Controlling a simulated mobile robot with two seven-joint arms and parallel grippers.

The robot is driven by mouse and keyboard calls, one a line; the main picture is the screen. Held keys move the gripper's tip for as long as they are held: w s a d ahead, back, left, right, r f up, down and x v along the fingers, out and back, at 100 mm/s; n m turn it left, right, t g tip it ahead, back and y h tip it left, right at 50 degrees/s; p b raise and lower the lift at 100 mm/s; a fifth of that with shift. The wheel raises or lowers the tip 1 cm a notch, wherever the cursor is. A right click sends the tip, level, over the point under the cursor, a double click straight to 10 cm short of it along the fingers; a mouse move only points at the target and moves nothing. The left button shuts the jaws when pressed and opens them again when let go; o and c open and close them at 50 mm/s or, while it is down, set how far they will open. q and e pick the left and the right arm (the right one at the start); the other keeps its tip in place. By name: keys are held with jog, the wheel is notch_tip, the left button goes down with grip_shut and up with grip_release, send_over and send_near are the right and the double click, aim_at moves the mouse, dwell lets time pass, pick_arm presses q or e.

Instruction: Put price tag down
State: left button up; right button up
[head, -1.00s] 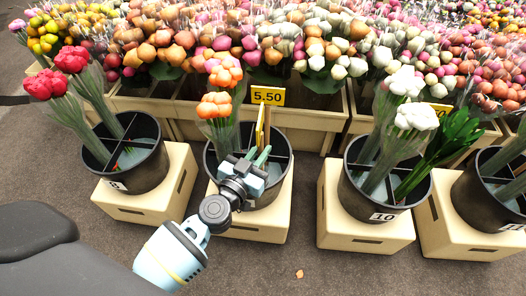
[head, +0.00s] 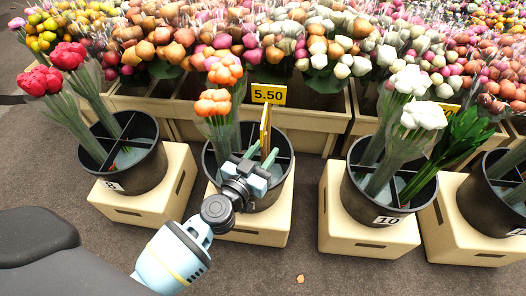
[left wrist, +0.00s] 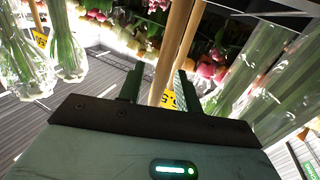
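My left gripper (head: 261,155) is over this bucket, just below the tag. In the left wrist view its two fingers (left wrist: 160,88) are apart, with light wooden strips (left wrist: 173,50) passing between or behind them; I see no finger closed on them. A yellow piece with dark print (left wrist: 169,99) shows between the fingers. The tag's lower end is hidden by the gripper. My right gripper is not in view.
A yellow 5.50 sign (head: 268,94) stands at the wooden crates behind. Black buckets with red tulips (head: 155,166) and white tulips (head: 352,196) stand on cream boxes to either side.

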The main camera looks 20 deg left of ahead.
pick_arm(q)
jog(key=shift+r, duration=0.2)
jog(key=shift+s, duration=0.25)
jog(key=s+a, duration=0.1)
jog(key=s, duration=1)
jog(key=shift+s+a+p, duration=0.15)
jog(key=shift+s+p, duration=0.1)
jog(key=shift+p, duration=0.15)
